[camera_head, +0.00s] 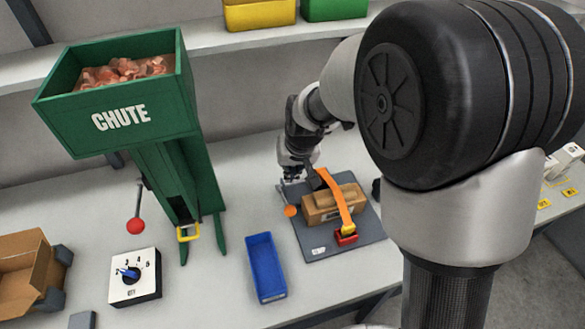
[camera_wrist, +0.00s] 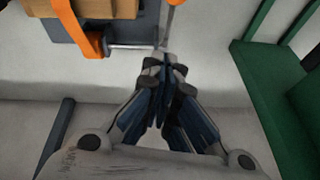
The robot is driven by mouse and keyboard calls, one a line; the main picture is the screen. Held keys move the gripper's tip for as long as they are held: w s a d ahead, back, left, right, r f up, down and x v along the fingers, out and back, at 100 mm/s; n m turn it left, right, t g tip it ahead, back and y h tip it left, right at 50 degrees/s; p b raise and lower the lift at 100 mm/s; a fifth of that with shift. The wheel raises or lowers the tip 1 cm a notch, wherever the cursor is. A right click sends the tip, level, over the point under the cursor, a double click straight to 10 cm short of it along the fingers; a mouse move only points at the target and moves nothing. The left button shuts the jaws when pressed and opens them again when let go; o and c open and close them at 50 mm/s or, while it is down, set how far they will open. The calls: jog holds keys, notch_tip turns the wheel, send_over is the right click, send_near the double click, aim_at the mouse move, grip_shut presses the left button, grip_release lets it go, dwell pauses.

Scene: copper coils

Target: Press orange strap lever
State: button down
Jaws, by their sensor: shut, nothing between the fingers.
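An orange strap (camera_head: 336,195) runs over a cardboard box (camera_head: 318,208) on a dark grey plate. A lever with an orange ball end (camera_head: 290,211) sticks out at the plate's left side. My gripper (camera_head: 291,176) is just behind the ball in the head view, over the plate's far left corner. In the wrist view my gripper (camera_wrist: 165,62) is shut and empty, its fingertips together. The thin grey lever rod (camera_wrist: 166,32) shows right beyond the fingertips; I cannot tell whether they touch it. The strap also shows in the wrist view (camera_wrist: 80,28).
The dark plate (camera_head: 318,246) bears a red and yellow buckle (camera_head: 347,237). A blue bin (camera_head: 265,268) stands to its left. The green chute (camera_head: 130,115) and a white dial box (camera_head: 135,276) stand farther left. My arm hides the table's right part.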

aim_at(284, 198)
notch_tip(284, 198, down, 6)
jog(key=s+b, duration=0.2)
jog(key=shift+a, duration=0.1)
dwell(0.3)
